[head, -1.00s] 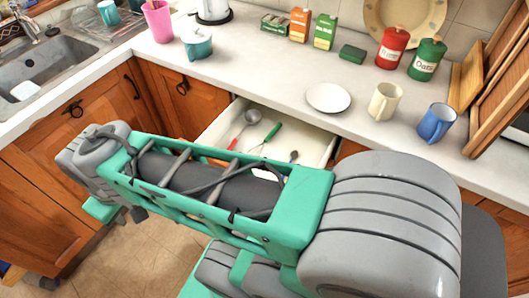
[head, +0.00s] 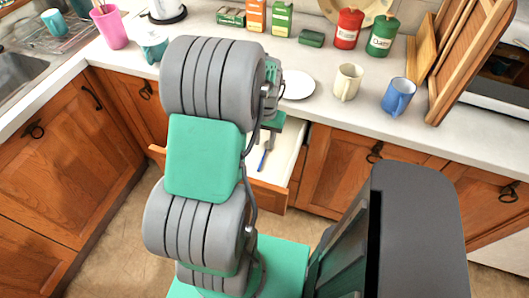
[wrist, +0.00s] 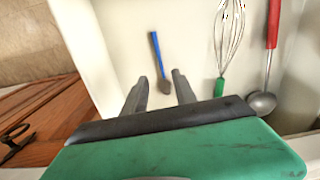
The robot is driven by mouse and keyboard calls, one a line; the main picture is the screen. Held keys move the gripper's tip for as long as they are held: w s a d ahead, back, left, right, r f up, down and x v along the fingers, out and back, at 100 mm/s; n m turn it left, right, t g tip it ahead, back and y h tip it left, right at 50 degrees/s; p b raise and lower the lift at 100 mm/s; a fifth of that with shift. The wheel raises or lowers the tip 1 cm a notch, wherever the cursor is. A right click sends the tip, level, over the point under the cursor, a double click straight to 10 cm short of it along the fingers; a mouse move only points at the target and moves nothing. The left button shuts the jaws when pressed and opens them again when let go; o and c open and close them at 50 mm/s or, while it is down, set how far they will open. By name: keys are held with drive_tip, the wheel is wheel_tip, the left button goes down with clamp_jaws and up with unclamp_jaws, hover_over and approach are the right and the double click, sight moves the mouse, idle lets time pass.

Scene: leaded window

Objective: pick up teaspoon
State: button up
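The likely teaspoon (wrist: 157,55) has a blue handle and a small dark head, and lies in the open drawer. Its blue handle also shows in the head view (head: 263,158). In the wrist view my gripper (wrist: 159,78) is open and empty, with its two dark fingers apart. The spoon's head appears between the fingertips, with the handle pointing away beyond them. How far above the drawer floor the fingers are, I cannot tell. In the head view my arm hides most of the gripper and part of the drawer.
The white-lined drawer (head: 289,150) also holds a whisk (wrist: 222,60) with a green handle and a ladle (wrist: 264,100) with a red handle, right of the spoon. On the counter above are a white plate (head: 299,86), a cream mug (head: 347,82) and a blue mug (head: 398,96).

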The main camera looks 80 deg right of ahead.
sight(264, 154)
wheel_tip(264, 154, down, 7)
drive_tip(key=shift+w+d+r+p, duration=0.15)
drive_tip(key=shift+r+p, duration=0.05)
drive_tip(key=shift+p, duration=0.25)
drive_tip(key=shift+c, duration=0.2)
clamp_jaws()
